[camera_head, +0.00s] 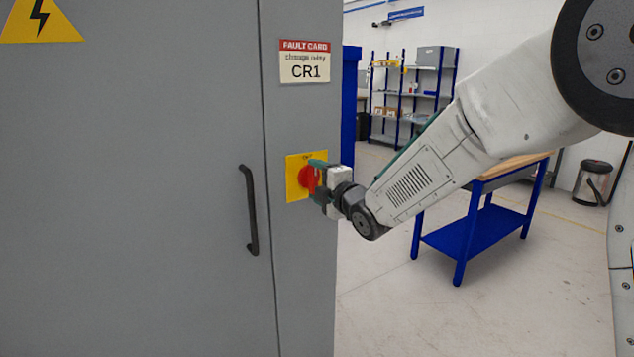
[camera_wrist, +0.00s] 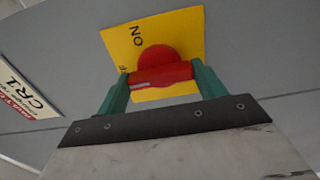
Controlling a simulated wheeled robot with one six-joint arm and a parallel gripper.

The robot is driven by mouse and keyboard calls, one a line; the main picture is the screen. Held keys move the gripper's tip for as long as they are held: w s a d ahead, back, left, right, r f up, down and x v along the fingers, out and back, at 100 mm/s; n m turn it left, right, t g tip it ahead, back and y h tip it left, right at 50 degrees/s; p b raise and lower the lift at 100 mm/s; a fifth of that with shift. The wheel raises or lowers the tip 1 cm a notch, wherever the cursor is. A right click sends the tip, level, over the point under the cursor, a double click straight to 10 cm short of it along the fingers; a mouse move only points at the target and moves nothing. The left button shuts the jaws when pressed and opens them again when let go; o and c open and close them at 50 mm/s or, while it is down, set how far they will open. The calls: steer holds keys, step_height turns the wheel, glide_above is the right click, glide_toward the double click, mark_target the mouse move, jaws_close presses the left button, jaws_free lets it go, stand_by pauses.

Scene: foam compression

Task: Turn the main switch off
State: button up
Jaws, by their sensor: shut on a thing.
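The main switch is a red rotary handle (camera_head: 306,178) on a yellow plate (camera_head: 293,190), mounted on the grey cabinet's front to the right of the door. In the wrist view the red handle (camera_wrist: 160,72) crosses the yellow plate (camera_wrist: 185,35), which carries the word "ON"; another label is mostly hidden behind a finger. My gripper (camera_head: 317,178) is at the switch, with its green fingers shut on the two ends of the red handle. The fingers (camera_wrist: 161,88) show on either side of the handle in the wrist view.
The grey cabinet (camera_head: 150,180) has a black door handle (camera_head: 249,210) left of the switch. A fault card (camera_head: 304,62) reading "CR1" is above the switch. A blue workbench (camera_head: 470,240) stands behind my arm, with shelves (camera_head: 410,95) farther back. Open floor lies right of the cabinet.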

steer(key=shift+f, duration=0.1)
steer(key=o, duration=1)
steer(key=shift+s, duration=0.1)
steer(key=v, duration=0.7)
steer(key=shift+s+d, duration=0.25)
steer(key=shift+s, duration=0.05)
